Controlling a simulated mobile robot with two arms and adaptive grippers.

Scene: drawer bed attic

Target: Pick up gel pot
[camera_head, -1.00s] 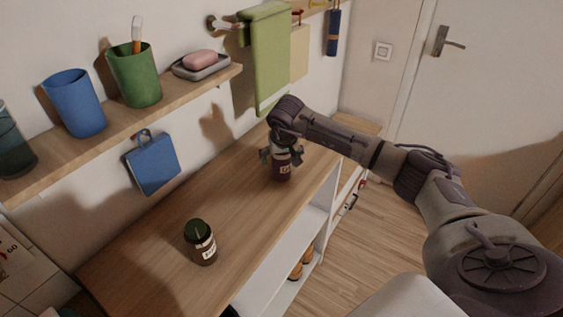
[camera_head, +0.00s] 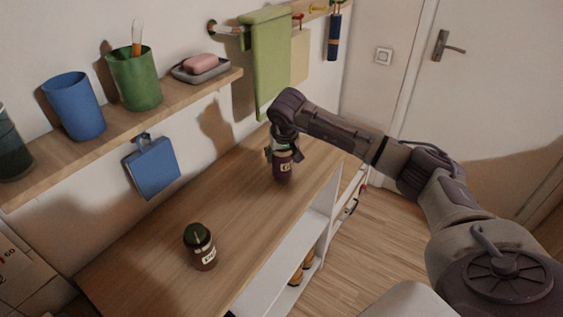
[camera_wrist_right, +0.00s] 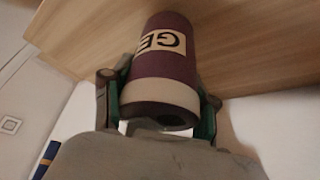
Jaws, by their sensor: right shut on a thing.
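The gel pot (camera_head: 282,166) is a dark maroon pot with a pale label. It stands upright on the wooden counter (camera_head: 235,190), toward its far right end. My right gripper (camera_head: 282,150) comes down from above and is shut on the upper part of the pot. In the right wrist view the pot (camera_wrist_right: 165,62) shows its "GE" lettering upside down, and the fingers of my right gripper (camera_wrist_right: 160,108) lie on both sides of its pale band. Whether the pot's base touches the counter is hard to tell. My left gripper is out of view.
A brown jar with a dark green lid (camera_head: 200,247) stands on the counter nearer the front. A wall shelf (camera_head: 115,128) above holds a blue cup (camera_head: 74,106), a green cup (camera_head: 134,80) and a soap dish (camera_head: 206,74). A green towel (camera_head: 266,70) hangs behind my gripper.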

